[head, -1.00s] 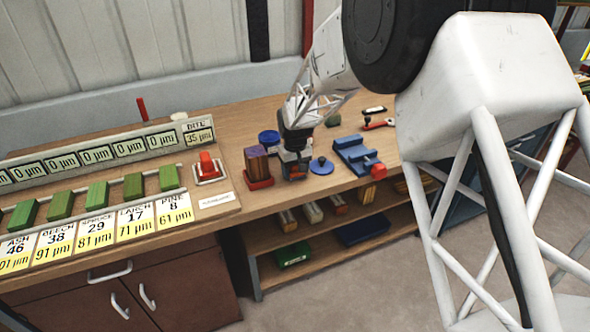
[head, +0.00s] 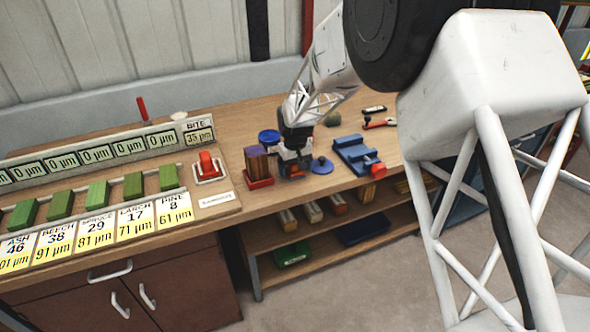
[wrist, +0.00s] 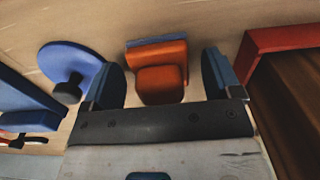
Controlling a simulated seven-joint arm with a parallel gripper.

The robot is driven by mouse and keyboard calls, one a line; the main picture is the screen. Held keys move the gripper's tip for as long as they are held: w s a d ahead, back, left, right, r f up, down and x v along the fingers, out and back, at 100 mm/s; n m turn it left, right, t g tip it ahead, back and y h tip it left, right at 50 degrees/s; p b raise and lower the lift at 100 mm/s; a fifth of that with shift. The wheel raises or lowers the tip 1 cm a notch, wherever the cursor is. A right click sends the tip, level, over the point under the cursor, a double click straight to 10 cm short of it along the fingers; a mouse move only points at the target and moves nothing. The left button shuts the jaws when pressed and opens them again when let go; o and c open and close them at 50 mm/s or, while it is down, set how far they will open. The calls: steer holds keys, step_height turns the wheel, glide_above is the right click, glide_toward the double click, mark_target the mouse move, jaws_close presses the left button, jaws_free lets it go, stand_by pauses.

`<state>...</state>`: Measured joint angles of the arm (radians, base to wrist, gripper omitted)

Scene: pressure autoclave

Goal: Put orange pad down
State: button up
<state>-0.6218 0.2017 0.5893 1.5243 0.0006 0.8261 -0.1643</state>
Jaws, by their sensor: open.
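The orange pad (wrist: 160,75), with a blue strip along its far edge, sits on the bench in the wrist view. My gripper (wrist: 164,80) is open around it, one finger on each side with a gap between finger and pad. In the head view my gripper (head: 295,168) is low at the bench top, and the pad is mostly hidden by it.
A wooden block (head: 257,163) in a red holder (wrist: 280,40) stands close on one side. A blue disc with a knob (head: 321,166) lies close on the other, beside a blue fixture (head: 352,152). Another blue disc (head: 268,137) lies behind.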

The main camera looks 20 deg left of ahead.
step_height(320, 180, up, 12)
steer(key=shift+f, duration=0.25)
stand_by(0.3)
steer(key=shift+d, duration=0.1)
stand_by(0.7)
steer(key=s+d+r+m, duration=0.2)
steer(key=s+d+r, duration=0.25)
steer(key=d, duration=0.65)
steer(key=s+d+r+m+t, duration=0.1)
steer(key=s+d+r, duration=0.4)
steer(key=d, duration=0.5)
steer(key=s+d+r+m, duration=0.2)
steer(key=s+d+r, duration=0.3)
steer(key=d, duration=0.6)
steer(key=s+d+m, duration=0.2)
steer(key=s+d, duration=0.6)
steer(key=s, duration=0.4)
steer(key=s+d+f+m+t, duration=0.1)
steer(key=s+d+m, duration=0.1)
steer(key=s+d, duration=0.6)
steer(key=s, duration=0.3)
steer(key=shift+s+d+f+t, duration=0.25)
steer(key=shift+s+d+t, duration=0.05)
steer(key=shift+s+d, duration=0.1)
